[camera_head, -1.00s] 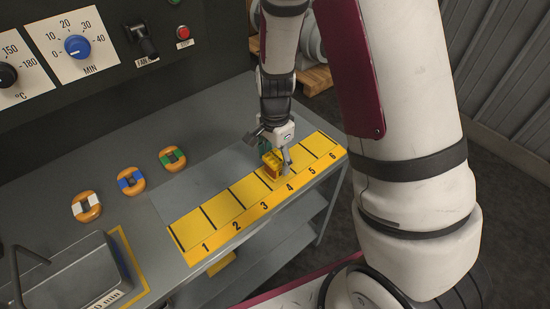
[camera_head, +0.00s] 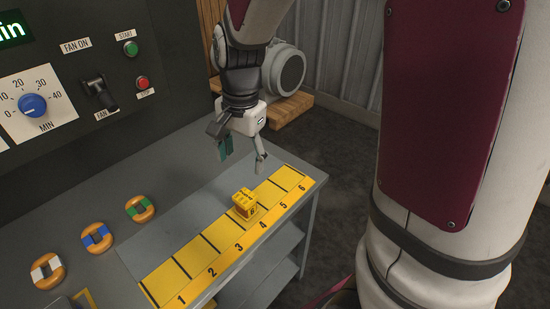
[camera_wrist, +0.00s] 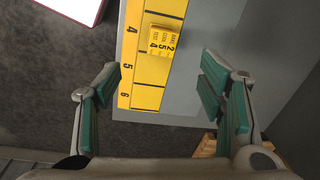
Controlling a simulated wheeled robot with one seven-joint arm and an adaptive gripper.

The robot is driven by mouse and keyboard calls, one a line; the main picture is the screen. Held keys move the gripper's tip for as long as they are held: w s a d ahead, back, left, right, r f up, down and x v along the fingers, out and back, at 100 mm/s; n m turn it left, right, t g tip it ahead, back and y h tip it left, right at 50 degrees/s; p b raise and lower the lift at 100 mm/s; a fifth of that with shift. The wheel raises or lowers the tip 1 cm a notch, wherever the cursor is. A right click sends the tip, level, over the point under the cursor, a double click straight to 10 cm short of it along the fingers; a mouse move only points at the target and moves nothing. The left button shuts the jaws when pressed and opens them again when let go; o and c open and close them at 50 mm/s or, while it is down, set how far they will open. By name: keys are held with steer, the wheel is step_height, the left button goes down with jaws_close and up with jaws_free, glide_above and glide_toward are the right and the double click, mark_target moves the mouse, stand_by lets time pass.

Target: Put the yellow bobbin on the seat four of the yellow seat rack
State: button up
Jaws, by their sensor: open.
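The yellow bobbin (camera_head: 244,204) stands on seat four of the yellow seat rack (camera_head: 205,267), behind the printed 4. The wrist view also shows the bobbin (camera_wrist: 162,40), with dark print on its top, in line with the 4. My gripper (camera_head: 243,160) is open and empty above the rack, apart from the bobbin. In the wrist view my gripper (camera_wrist: 162,82) has its green-padded fingers spread wide, with the bobbin ahead of them. The other rack seats that I can see are empty.
Three orange rings with white (camera_head: 47,271), blue (camera_head: 97,238) and green (camera_head: 140,208) bands lie on the grey bench left of the rack. A control panel (camera_head: 70,60) rises behind them. A wooden pallet (camera_head: 285,118) stands on the floor beyond the bench.

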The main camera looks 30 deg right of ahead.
steer(key=s+r+n+t, duration=0.4)
steer(key=s+r+n, duration=0.8)
steer(key=s, duration=0.5)
steer(key=shift+d+r+h, duration=0.3)
steer(key=shift+r, duration=0.1)
